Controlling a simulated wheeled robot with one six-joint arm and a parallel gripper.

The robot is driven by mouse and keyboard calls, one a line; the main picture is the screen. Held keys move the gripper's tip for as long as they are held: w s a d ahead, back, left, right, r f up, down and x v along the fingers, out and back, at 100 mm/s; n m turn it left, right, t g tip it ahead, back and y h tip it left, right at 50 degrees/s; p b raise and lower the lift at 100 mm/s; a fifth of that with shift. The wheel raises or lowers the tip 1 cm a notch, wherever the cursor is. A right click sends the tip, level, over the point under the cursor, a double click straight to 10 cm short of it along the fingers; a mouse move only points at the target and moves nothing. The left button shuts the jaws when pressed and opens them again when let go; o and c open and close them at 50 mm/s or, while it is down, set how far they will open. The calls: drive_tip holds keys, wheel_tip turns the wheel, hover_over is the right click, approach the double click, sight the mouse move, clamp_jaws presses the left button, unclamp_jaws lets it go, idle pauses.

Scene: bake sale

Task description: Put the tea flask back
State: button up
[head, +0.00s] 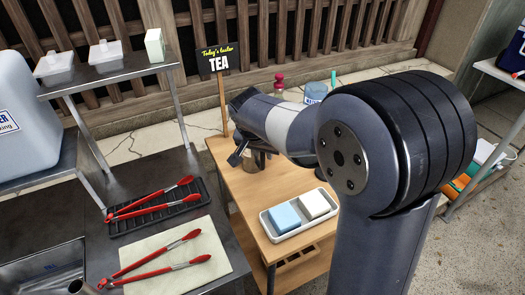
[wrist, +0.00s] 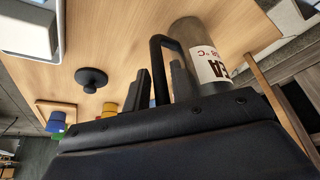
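The tea flask (wrist: 186,38) is a grey cylinder with a white label reading part of "TEA" and "98 °C". It shows at the upper right of the wrist view, with a black loop handle (wrist: 157,50) on its left side. My gripper (wrist: 160,82) has one dark finger on each side of this handle, very close to it. I cannot tell whether the fingers press on it. In the head view my gripper (head: 238,150) is above the back left of the wooden table, and my arm hides most of the flask there.
The wooden table (head: 243,195) carries a white tray (head: 272,233) with a blue and a white block. A black round piece (wrist: 91,78) and coloured cups (wrist: 108,108) show in the wrist view. Red tongs (head: 155,205) lie left.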

drive_tip(key=shift+o, duration=1)
drive_tip(key=shift+r, duration=0.15)
drive_tip(key=shift+r, duration=0.35)
drive_tip(key=v, duration=1.1)
drive_tip(key=shift+s+r, duration=0.15)
drive_tip(key=shift+s, duration=0.05)
